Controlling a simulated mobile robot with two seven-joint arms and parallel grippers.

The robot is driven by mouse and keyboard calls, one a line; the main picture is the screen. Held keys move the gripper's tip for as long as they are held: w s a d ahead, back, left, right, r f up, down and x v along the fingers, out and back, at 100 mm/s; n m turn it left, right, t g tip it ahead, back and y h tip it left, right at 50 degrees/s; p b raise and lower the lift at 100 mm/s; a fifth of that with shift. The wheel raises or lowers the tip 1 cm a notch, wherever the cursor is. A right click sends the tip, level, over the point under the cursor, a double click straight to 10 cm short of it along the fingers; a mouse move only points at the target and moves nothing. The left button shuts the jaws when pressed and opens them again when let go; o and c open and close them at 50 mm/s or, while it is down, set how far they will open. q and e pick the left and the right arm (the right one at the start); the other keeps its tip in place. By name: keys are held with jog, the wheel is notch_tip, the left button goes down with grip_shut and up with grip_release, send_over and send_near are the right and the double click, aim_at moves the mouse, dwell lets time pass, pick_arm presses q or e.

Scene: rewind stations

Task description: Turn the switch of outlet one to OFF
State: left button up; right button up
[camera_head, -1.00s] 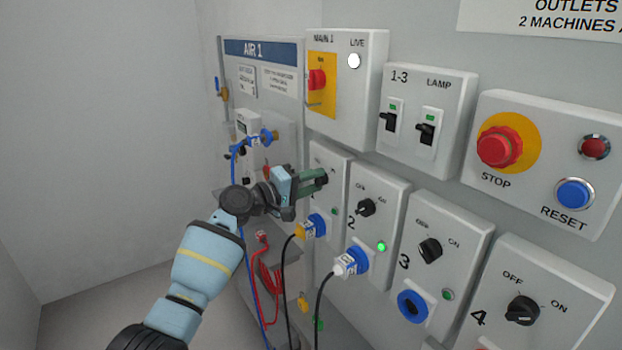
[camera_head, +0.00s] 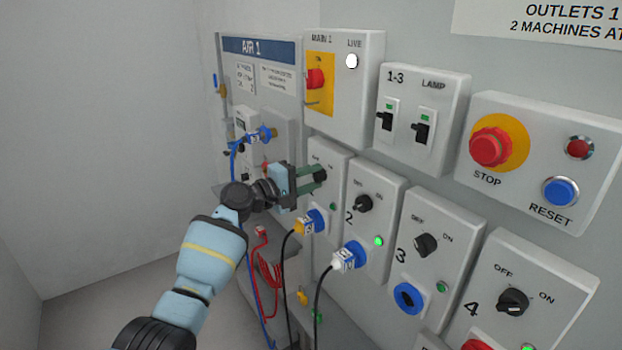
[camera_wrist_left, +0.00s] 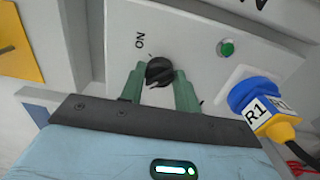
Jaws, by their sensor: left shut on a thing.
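The outlet one box (camera_head: 330,163) is the pale panel left of the box marked 2, partly hidden behind my left gripper (camera_head: 318,178). In the left wrist view, the black rotary switch (camera_wrist_left: 159,71) of outlet one sits between the two green fingers of my left gripper (camera_wrist_left: 160,84), which are shut on it. The ON mark shows beside the switch; the OFF mark is not readable there. I cannot tell exactly which way the switch points. The green lamp (camera_wrist_left: 226,47) on this box looks dim. My right gripper is not in view.
A blue plug tagged R1 (camera_wrist_left: 262,105) sits close beside the gripper. The outlet 2 switch (camera_head: 363,204) and its lit green lamp (camera_head: 379,241) are to the right. The main switch box (camera_head: 343,90) is above. Cables hang below; the floor area at left is clear.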

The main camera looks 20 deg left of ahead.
pick_arm(q)
jog(key=o, duration=1)
jog(key=shift+v, duration=3.9)
